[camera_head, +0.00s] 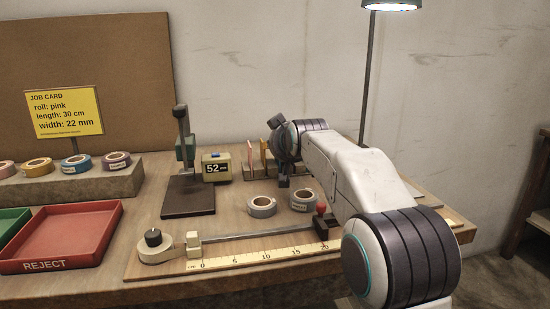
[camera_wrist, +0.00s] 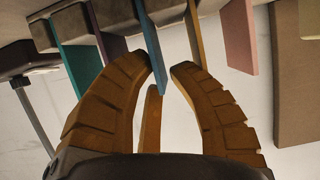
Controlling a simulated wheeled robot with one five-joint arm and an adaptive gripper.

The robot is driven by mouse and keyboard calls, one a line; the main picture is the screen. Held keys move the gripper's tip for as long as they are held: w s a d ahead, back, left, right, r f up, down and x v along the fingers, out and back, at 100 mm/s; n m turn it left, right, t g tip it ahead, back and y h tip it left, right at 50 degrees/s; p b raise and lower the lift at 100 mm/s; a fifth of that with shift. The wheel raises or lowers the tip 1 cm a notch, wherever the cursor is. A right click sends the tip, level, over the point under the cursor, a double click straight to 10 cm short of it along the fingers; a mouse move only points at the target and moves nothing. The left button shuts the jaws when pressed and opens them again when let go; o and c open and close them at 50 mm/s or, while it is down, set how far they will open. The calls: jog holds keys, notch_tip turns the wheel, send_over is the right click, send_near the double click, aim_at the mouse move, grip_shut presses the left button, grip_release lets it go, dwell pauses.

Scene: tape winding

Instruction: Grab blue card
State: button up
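In the wrist view a blue card (camera_wrist: 149,42) stands among a row of coloured cards, its free end reaching between the fingertips of my gripper (camera_wrist: 170,69). The card lies close by the left fingertip; I cannot tell if they touch. A gap shows between the card and the right fingertip, so the fingers are apart. A third finger (camera_wrist: 151,120) shows behind. In the head view my gripper (camera_head: 284,181) is at the card rack, right of the orange card (camera_head: 250,161) and pink card (camera_head: 263,152). The blue card is hidden there.
The wrist view shows a teal card (camera_wrist: 77,60) and purple card (camera_wrist: 108,35) left of the blue one. An orange card (camera_wrist: 194,30) and pink card (camera_wrist: 238,35) are to its right. Tape rolls (camera_head: 262,207) stand in front of the rack, beside a 52 mm display (camera_head: 216,168).

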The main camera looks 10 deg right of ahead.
jog(key=shift+o, duration=0.3)
grip_shut()
jog(key=shift+r, duration=0.15)
dwell(0.3)
